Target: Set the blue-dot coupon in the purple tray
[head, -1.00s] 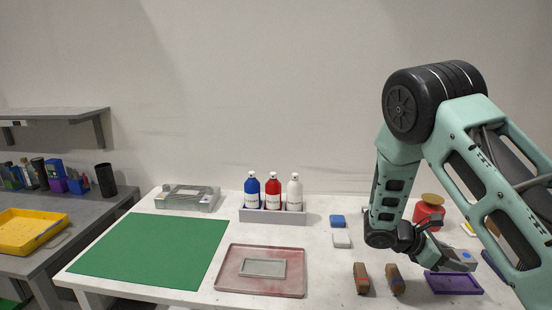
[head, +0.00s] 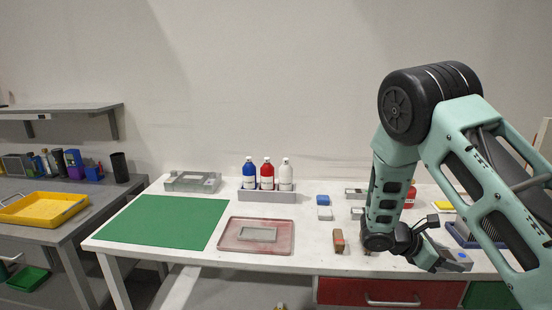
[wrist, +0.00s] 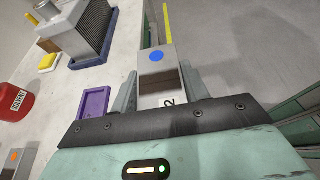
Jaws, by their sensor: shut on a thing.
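My gripper (wrist: 160,82) is shut on the blue-dot coupon (wrist: 153,86), a pale grey block with a round blue dot at its far end and a "2" at its near end. In the head view my gripper (head: 455,262) is at the table's front edge on the right. The purple tray (wrist: 94,103) lies on the table just left of the coupon in the wrist view and looks empty in its visible part. My gripper body hides its near end. I cannot make out the tray in the head view, where my arm covers that area.
Brown blocks (head: 338,240) and a reddish tray (head: 275,247) lie further left. A red drawer (head: 368,291) is below the tabletop.

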